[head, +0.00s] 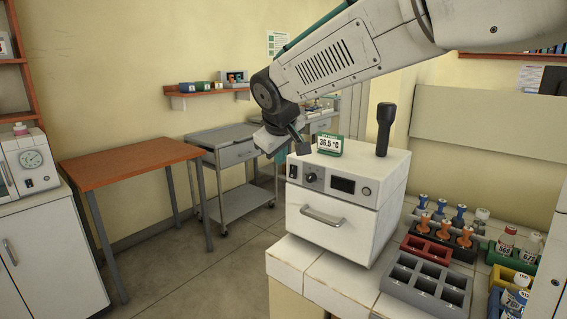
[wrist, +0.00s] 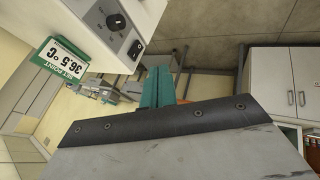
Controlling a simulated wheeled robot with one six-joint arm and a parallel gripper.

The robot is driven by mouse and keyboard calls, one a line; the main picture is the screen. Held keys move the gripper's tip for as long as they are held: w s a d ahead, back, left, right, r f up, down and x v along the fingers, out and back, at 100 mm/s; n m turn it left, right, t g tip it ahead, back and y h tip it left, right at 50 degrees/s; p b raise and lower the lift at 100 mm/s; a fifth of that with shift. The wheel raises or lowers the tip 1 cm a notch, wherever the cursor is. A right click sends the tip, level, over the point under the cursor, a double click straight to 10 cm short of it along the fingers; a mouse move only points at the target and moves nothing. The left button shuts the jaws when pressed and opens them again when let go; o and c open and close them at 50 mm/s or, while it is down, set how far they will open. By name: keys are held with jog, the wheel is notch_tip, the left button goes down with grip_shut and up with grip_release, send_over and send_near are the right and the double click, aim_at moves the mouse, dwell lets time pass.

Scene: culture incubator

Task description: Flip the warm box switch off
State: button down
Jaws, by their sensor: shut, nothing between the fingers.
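The warm box (head: 330,216) is a white box on the tiled bench, with a front panel above a drawer handle. Its panel has a small dark switch (head: 293,171) at the far left, a round knob (head: 312,177), a dark display and a round button. In the wrist view the switch (wrist: 135,48) is a small black rocker beside the knob (wrist: 115,22); its on or off position is too small to tell. My gripper (head: 281,157) is shut and empty, left of the box's upper front corner. Its teal fingers (wrist: 157,86) show apart from the panel in the wrist view.
A green set-point sign (head: 330,145) reading 36.5 °C and a dark upright handle (head: 386,130) stand on the box. Racks with coloured tubes (head: 427,283) are to its right.

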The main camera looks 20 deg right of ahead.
aim_at(290, 174)
jog(key=w+d+f, duration=0.5)
jog(key=w+f, duration=0.2)
jog(key=f, duration=0.1)
jog(key=shift+w, duration=0.1)
jog(key=shift+w+d+f, duration=0.1)
jog(key=shift+d, duration=0.05)
dwell(0.4)
jog(key=shift+r, duration=0.85)
